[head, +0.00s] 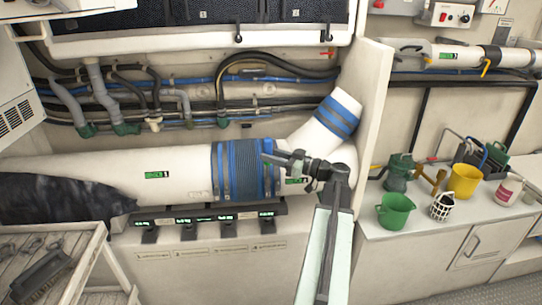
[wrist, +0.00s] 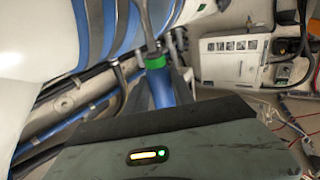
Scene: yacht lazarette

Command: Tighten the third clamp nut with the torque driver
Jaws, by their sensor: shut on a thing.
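My gripper (head: 290,162) is shut on the torque driver, in front of the right part of the blue hose (head: 246,170) on the large white pipe. In the wrist view the driver (wrist: 162,90) shows a blue handle, a green collar and a metal shaft running up beside the hose (wrist: 93,35). Its tip is out of the wrist view. Metal clamp bands (wrist: 122,28) circle the hose. I cannot make out the clamp nuts, nor whether the driver touches one. My gripper partly covers the hose's right side in the head view.
Several small displays (head: 190,221) stand on a ledge below the pipe (head: 110,168). A white partition (head: 366,115) rises close right of my gripper. A green jug (head: 396,211) and yellow bucket (head: 464,182) stand on the right counter. A slatted cart (head: 75,262) is lower left.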

